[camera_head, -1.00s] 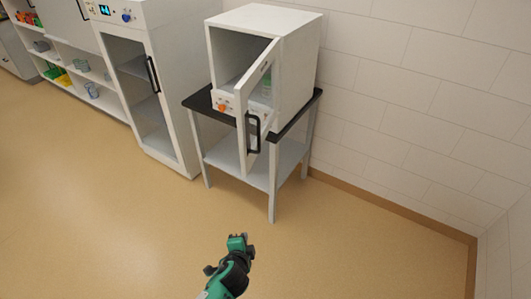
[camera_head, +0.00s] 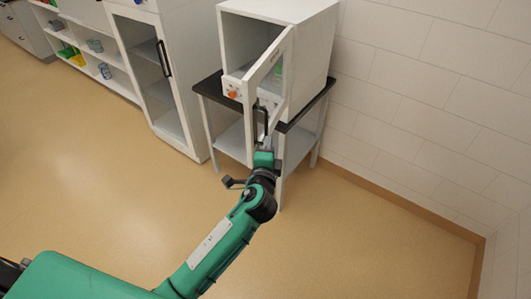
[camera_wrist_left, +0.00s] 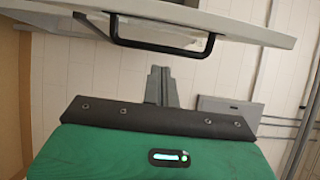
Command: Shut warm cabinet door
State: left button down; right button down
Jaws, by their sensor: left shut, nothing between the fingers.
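The warm cabinet (camera_head: 312,50) is a small white box on a black-topped stand, with an orange knob on its front. Its white-framed door (camera_head: 268,64) stands open, swung out toward me. The black bar handle (camera_head: 256,124) is on the door's outer face and also shows at the top of the left wrist view (camera_wrist_left: 160,46). My left gripper (camera_head: 264,146) is shut and empty, close by the lower part of the door near the handle. In the left wrist view its fingers (camera_wrist_left: 160,84) point toward the door; I cannot tell whether they touch it. My right gripper is not in view.
The stand (camera_head: 208,86) has a lower shelf and thin legs beside my left forearm. A tall white cabinet (camera_head: 190,60) with a closed glass door stands to its left, then low shelves. A tiled wall (camera_head: 430,90) is at right. The tan floor is clear.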

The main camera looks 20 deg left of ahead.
aim_at(255, 137)
pick_arm(q)
jog(key=a, duration=0.1)
jog(key=w+a+p, duration=0.1)
jog(key=a, duration=0.1)
jog(key=w+a+p, duration=0.1)
jog(key=shift+w+a, duration=0.1)
jog(key=shift+a, duration=0.05)
jog(key=shift+a, duration=0.1)
